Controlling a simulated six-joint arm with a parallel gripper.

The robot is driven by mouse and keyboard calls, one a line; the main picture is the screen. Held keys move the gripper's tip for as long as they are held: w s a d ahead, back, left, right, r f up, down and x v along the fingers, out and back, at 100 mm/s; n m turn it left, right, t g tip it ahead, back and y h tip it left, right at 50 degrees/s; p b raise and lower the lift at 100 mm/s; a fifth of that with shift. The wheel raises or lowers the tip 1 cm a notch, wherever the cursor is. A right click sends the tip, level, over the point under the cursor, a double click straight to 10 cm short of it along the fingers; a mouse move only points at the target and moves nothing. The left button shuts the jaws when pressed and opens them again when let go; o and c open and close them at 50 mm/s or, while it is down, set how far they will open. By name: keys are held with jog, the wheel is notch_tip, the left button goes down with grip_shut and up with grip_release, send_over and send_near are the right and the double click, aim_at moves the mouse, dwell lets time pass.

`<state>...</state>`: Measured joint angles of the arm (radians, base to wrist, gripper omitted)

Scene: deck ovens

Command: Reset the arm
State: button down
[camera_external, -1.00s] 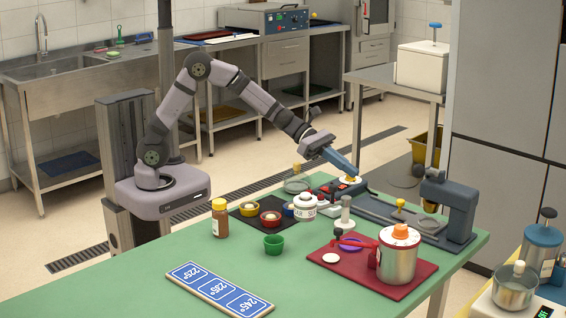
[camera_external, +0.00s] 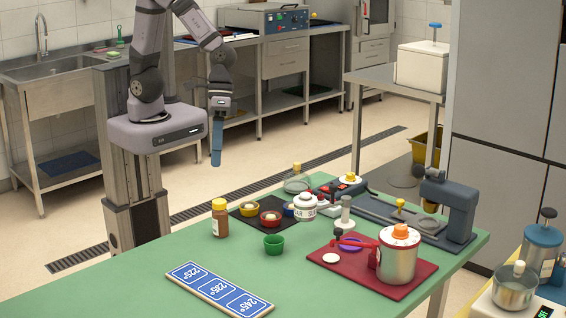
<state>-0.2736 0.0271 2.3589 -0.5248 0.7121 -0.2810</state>
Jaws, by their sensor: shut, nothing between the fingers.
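My gripper (camera_external: 216,157) hangs pointing down beyond the far edge of the green table (camera_external: 150,283), at the left of the picture. Its blue fingers are shut with nothing between them. They are apart from everything on the table. My arm is folded up close above its base, and its top is cut off by the upper edge of the picture.
Near my gripper on the table are a brown jar (camera_external: 220,220) and a black mat (camera_external: 240,213) with small bowls. A red tray (camera_external: 420,277) holds a canister (camera_external: 397,262). A blue temperature board (camera_external: 220,290) lies in front.

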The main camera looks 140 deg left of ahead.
jog(key=s+r+m+g+y+p, duration=0.2)
jog(key=s+r+m+p, duration=0.4)
jog(key=s+m, duration=0.3)
jog(key=shift+s+r+m+y+p, duration=0.25)
jog(key=shift+r+m+y+p, duration=0.1)
jog(key=shift+m+y, duration=0.45)
jog(key=shift+w+d, duration=0.1)
dwell(2.0)
